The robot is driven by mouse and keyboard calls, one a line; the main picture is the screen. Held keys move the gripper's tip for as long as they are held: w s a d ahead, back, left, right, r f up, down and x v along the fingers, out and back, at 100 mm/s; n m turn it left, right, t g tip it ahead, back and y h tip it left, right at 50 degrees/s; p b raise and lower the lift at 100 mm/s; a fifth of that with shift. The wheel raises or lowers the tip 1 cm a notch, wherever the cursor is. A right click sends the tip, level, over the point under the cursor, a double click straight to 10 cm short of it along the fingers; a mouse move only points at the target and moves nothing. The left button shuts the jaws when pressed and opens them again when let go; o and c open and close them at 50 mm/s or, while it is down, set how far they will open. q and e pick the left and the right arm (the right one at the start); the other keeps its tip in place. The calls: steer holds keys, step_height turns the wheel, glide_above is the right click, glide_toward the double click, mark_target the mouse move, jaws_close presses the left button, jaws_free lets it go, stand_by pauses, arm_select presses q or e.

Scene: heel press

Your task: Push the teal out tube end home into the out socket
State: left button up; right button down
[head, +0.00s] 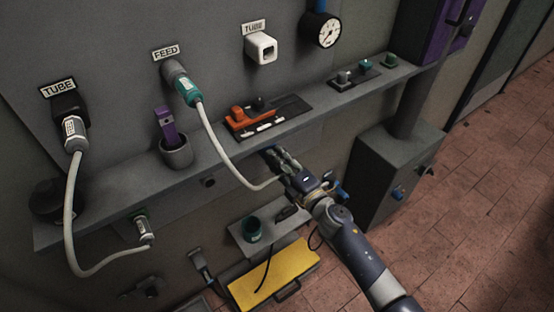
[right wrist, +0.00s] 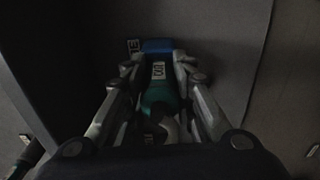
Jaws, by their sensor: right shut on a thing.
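My right gripper (head: 287,167) is under the shelf's front edge, shut on the teal out tube end (right wrist: 160,97). In the right wrist view the gripper's fingers (right wrist: 158,76) close on both sides of it. A small white label (right wrist: 159,71) shows between the fingertips. The blue out socket (right wrist: 158,45) is straight ahead, in line with the tube end. The fingers hide much of the joint, so I cannot tell how deep the tube end sits. A grey tube (head: 221,151) runs from the gripper up to a teal end (head: 187,91) at the FEED socket. My left gripper is not in view.
The grey shelf (head: 330,112) runs above my gripper and carries an orange tool (head: 250,117) and a cup (head: 176,152). A lower shelf with a green cup (head: 252,229) and a yellow tray (head: 272,275) are below. A grey box (head: 390,180) stands close right of my arm.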

steer(key=p+v, duration=0.1)
steer(key=v, duration=0.5)
stand_by(1.1)
steer(key=shift+s+d, duration=0.1)
steer(key=s+a+b, duration=0.1)
steer(key=s+a, duration=1.1)
steer(key=a, duration=0.2)
steer(key=shift+s+a, duration=0.2)
steer(key=shift+s, duration=0.05)
stand_by(1.6)
steer(key=shift+b+x, duration=0.3)
steer(key=shift+x, duration=2.15)
